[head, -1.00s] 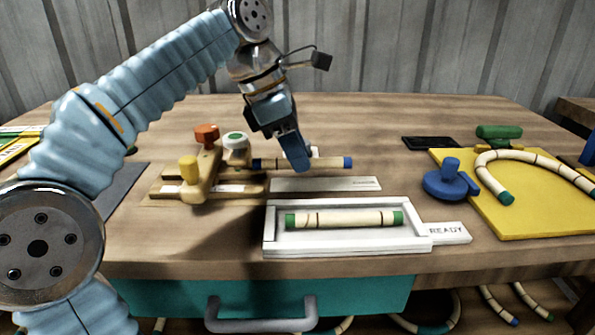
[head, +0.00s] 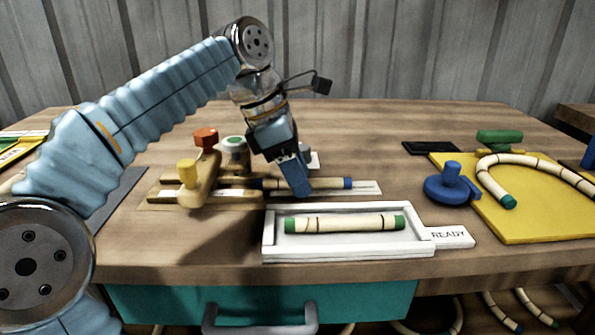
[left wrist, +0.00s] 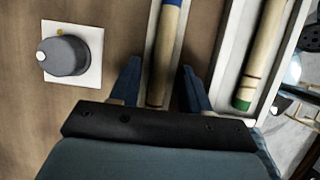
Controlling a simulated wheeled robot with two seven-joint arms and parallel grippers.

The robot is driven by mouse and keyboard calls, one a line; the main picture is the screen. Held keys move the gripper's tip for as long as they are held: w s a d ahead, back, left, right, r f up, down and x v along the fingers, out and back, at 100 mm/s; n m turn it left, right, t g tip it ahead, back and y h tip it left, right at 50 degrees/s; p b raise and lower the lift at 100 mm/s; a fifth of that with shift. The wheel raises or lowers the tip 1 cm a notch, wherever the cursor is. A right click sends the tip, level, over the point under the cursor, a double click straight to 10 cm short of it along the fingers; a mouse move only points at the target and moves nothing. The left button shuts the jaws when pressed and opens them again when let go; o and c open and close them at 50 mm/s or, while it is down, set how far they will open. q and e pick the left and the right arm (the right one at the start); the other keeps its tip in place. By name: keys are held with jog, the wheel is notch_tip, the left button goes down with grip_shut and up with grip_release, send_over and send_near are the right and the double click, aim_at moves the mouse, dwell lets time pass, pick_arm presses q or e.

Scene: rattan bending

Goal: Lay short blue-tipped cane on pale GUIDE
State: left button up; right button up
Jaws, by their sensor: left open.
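The short blue-tipped cane (head: 328,183) lies lengthwise over the pale guide (head: 366,188), whose right end shows past the blue tip. In the left wrist view the cane (left wrist: 163,60) runs between my open fingers, with a gap on each side. My left gripper (head: 301,190) is open and low around the cane; it also shows in the left wrist view (left wrist: 158,82). The cane's left end is near the wooden fixture (head: 203,180). Most of the guide is hidden under the cane and gripper. My right gripper is not in view.
A white tray (head: 268,240) in front holds a green-tipped cane (head: 344,223), beside a READY label (head: 449,237). A grey knob (left wrist: 64,55) on a white plate is behind the gripper. A blue knob (head: 451,184) and yellow board (head: 480,212) are at right.

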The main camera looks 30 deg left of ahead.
pick_arm(q)
jog(key=p+v, duration=0.4)
jog(key=v, duration=0.8)
jog(key=shift+s+r, duration=0.1)
jog(key=shift+s, duration=0.05)
